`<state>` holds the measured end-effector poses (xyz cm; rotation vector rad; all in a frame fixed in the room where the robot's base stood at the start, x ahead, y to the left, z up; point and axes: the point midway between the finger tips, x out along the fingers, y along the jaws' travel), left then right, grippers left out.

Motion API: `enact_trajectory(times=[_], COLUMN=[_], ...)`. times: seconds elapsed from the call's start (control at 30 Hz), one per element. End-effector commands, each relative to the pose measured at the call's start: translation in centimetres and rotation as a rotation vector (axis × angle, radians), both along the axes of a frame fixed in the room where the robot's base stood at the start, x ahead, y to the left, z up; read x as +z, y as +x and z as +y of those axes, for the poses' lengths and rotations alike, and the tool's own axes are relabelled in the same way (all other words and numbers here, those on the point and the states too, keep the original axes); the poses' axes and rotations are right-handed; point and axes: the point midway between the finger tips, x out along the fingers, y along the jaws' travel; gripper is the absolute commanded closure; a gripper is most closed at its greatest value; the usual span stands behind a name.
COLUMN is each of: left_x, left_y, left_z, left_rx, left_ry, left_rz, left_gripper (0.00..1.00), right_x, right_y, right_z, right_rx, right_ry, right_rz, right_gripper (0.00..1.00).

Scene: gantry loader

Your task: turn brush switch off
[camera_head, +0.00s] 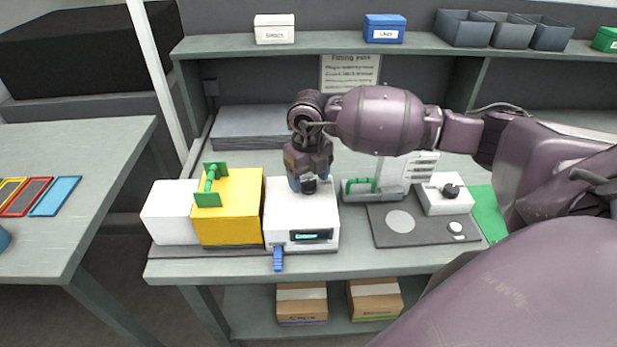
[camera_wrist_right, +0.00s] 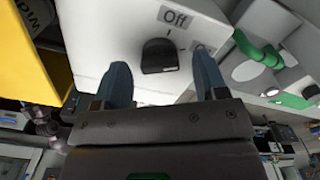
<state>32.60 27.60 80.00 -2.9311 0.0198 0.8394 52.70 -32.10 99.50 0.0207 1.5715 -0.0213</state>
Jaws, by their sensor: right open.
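A white box (camera_head: 302,214) with a small lit display (camera_head: 311,236) and a blue tab on its front stands on the bench. A black rotary knob (camera_head: 309,184) sits on its top. In the right wrist view the knob (camera_wrist_right: 160,56) is near an "Off" label (camera_wrist_right: 175,17) with a short mark by it. My right gripper (camera_head: 309,185) points down over the box top. In the right wrist view its two blue-grey fingers (camera_wrist_right: 163,82) are apart, with the knob between and just beyond their tips. Contact with the knob cannot be told. My left gripper is out of view.
A yellow box (camera_head: 234,210) with a green handle stands directly left of the white box. A unit with a green handle (camera_head: 359,185) and a dark plate (camera_head: 420,228) are to the right. Another white box with a black knob (camera_head: 450,191) stands farther right.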

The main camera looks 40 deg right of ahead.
Motion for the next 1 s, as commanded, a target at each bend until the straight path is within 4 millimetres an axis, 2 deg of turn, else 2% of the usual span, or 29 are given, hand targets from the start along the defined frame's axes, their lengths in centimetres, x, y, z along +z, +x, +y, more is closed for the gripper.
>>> enact_trajectory(times=[0.37, 0.7, 1.0], left_x=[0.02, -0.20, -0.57], left_y=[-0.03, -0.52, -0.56], left_z=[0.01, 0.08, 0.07], left_rx=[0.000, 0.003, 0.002], left_ry=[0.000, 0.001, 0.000], left_rz=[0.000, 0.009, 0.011], left_gripper=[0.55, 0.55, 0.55], right_x=[-0.51, -0.49, -0.57], right_y=[0.00, 0.00, 0.01], right_z=[0.00, 0.00, -0.01], right_rx=[0.001, 0.000, 0.039], right_ry=[0.000, 0.000, 0.000], right_rz=[-0.001, -0.001, -0.001], right_gripper=[0.34, 0.83, 0.83])
